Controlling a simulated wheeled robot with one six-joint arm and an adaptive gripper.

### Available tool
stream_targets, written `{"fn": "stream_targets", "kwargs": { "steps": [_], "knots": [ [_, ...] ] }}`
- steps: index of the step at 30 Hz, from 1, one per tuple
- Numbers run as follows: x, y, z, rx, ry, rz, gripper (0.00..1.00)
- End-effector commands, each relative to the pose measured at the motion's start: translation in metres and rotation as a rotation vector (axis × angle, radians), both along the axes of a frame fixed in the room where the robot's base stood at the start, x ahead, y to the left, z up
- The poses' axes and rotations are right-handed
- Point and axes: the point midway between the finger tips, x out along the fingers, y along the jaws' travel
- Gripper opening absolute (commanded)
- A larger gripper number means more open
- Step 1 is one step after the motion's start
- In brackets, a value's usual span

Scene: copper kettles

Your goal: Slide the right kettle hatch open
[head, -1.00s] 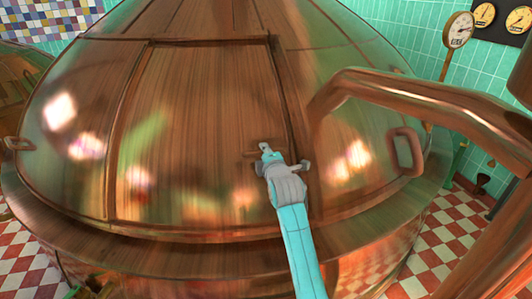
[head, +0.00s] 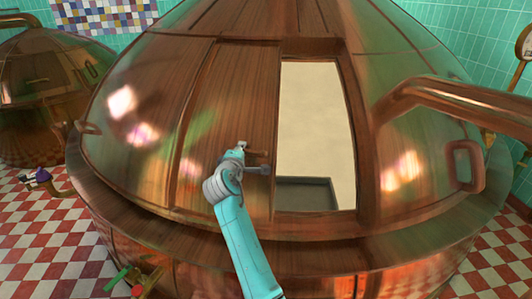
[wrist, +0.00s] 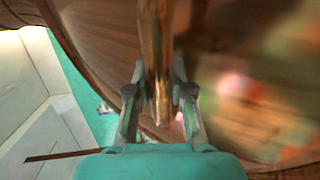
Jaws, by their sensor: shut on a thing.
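The right kettle (head: 420,125) is a large copper dome filling the middle of the head view. Its hatch panel (head: 228,100) is slid to the left in the frame, leaving a tall opening (head: 315,130) on the right half with a cream interior and a grey ledge at the bottom. My gripper (head: 247,158) is at the panel's lower right, shut on the hatch handle (wrist: 155,50). In the wrist view the upright copper handle stands between the two fingers of my gripper (wrist: 158,105).
A second copper kettle (head: 45,90) stands at the far left. A thick copper pipe (head: 460,97) crosses at the right, near a side handle (head: 467,165). A green valve handle (head: 118,280) is at the lower left.

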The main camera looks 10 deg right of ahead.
Motion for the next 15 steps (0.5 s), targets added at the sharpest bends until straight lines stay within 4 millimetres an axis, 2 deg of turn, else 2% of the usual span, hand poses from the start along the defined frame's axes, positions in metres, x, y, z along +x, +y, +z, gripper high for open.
{"fn": "stream_targets", "kwargs": {
  "steps": [1,9,15],
  "knots": [
    [0.004,0.016,-0.005,0.0,0.011,-0.001,0.0],
    [0.018,0.073,-0.004,-0.003,0.005,-0.045,0.0],
    [0.02,0.099,-0.003,-0.007,-0.003,-0.059,0.0]
  ]
}}
